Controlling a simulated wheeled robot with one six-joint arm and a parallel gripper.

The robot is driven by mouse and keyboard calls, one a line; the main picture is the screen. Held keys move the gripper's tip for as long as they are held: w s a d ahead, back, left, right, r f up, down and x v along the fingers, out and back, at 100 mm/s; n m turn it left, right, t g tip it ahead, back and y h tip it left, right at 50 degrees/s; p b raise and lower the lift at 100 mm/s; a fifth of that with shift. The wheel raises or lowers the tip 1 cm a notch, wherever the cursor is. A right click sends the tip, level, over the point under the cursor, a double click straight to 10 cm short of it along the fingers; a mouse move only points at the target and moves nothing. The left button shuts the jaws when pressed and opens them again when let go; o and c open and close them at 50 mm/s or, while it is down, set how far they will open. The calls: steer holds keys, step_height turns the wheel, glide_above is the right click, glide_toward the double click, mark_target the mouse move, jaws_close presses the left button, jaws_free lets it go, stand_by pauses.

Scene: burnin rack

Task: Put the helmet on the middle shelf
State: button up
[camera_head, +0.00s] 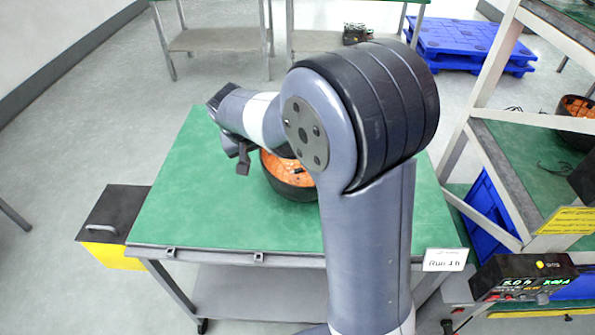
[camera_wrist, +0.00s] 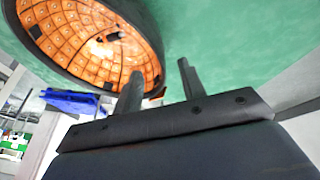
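The helmet (camera_head: 290,190), a dark shell with an orange padded inside, lies open side up on the green table (camera_head: 185,205), partly hidden by my arm. In the wrist view the helmet (camera_wrist: 95,45) fills the upper left. My gripper (camera_head: 243,160) is beside its left side in the head view. In the wrist view the gripper (camera_wrist: 159,68) has its two fingers apart, with nothing clearly held. One finger overlaps the helmet's inside and the other is outside the rim; contact cannot be told. The rack's middle shelf (camera_head: 510,145) is green, at the right.
Another orange-lined dark helmet (camera_head: 577,108) is on the middle shelf, toward its back. A blue crate (camera_head: 487,210) sits below. A power supply (camera_head: 525,277) stands near the table's right corner. A black and yellow box (camera_head: 112,225) is at the left. Blue pallets (camera_head: 455,42) lie behind.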

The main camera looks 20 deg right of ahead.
mark_target(263, 162)
steer(key=p+x, duration=0.1)
steer(key=x, duration=0.8)
steer(key=shift+w, duration=0.1)
steer(key=shift+r, duration=0.1)
steer(key=shift+c, duration=0.5)
jaws_close()
